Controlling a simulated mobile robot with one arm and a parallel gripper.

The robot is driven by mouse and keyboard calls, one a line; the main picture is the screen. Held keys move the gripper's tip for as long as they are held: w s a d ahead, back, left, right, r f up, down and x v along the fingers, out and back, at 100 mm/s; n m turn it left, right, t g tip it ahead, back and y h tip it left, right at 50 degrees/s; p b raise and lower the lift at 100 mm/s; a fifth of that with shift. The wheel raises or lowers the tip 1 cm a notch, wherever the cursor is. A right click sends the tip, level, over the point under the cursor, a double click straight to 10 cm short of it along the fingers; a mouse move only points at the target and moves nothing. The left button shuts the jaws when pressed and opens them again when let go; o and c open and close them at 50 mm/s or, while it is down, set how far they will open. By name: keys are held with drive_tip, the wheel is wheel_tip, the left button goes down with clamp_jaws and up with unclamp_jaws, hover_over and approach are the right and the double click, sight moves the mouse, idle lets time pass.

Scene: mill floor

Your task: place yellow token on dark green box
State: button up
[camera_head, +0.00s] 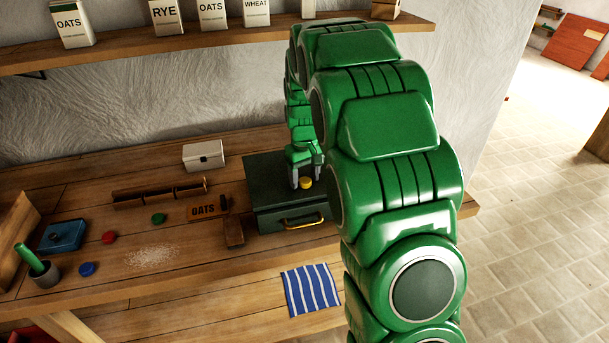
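The dark green box (262,172) stands on the bench at the right end, with a yellow handle (302,221) on its front. The yellow token (305,183) appears to lie on top of the box, toward its front. My gripper (306,176) points down just over the box, its two fingers spread apart. The token shows between and slightly in front of the fingertips, with a gap visible beside it. My green arm hides the right part of the box.
A striped cloth (311,289) lies lower in front. A shelf (200,43) runs above.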

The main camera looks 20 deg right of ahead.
sight(304, 179)
wheel_tip(304, 179, up, 12)
drive_tip(key=s+a+m+g, duration=0.1)
drive_tip(key=s+a, duration=0.1)
drive_tip(key=s, duration=1.9)
drive_tip(key=s+a+m, duration=0.2)
drive_tip(key=s, duration=2)
drive_tip(key=shift+s+a+f+g, duration=0.2)
drive_tip(key=shift+a+f+g, duration=0.1)
drive_tip(key=shift+g, duration=0.1)
